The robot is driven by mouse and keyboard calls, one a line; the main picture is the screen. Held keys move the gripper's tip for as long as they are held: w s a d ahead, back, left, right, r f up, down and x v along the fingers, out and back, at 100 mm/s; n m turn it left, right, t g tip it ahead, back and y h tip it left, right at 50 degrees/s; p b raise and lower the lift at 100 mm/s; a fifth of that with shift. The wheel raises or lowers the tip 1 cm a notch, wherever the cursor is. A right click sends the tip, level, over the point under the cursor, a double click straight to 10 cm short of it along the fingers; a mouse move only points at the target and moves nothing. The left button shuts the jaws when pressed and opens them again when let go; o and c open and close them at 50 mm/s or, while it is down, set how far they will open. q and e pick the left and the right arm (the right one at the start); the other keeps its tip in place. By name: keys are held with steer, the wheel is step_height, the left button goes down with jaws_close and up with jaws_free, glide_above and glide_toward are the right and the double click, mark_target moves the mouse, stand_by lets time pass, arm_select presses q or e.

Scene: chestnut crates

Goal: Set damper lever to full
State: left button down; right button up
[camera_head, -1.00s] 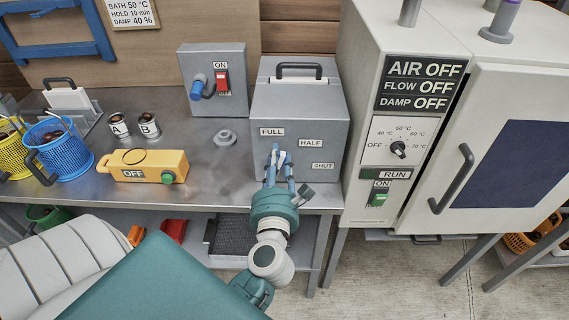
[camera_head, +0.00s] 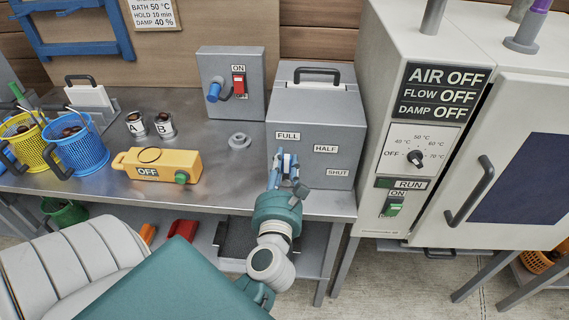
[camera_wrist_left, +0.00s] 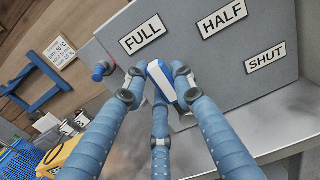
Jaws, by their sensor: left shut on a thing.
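The damper box (camera_head: 335,105) is a grey case with FULL, HALF and SHUT labels on its front, running from upper left to lower right. My left gripper (camera_head: 284,163) is at the left part of that front, just below the FULL label (camera_head: 287,135). In the left wrist view its blue fingers (camera_wrist_left: 158,84) are closed around the blue-and-white damper lever (camera_wrist_left: 161,80). The lever lies below and slightly right of the FULL label there. Fingers hide part of the lever, and its pivot is not clear. My right gripper is not in view.
A grey switch box (camera_head: 250,100) stands left of the damper box, with a yellow OFF device (camera_head: 160,165) in front. The white cabinet (camera_head: 375,140) stands close on the right; its panel (camera_head: 440,92) reads AIR OFF, FLOW OFF, DAMP OFF. A round grey piece (camera_head: 238,141) lies on the bench.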

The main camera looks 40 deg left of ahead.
arm_select(q)
steer(key=c, duration=1.4)
jaws_free()
steer(key=shift+w+a+r, duration=0.1)
steer(key=shift+r, duration=0.1)
steer(key=shift+f, duration=0.15)
step_height(320, 180, up, 10)
steer(key=shift+r, duration=0.1)
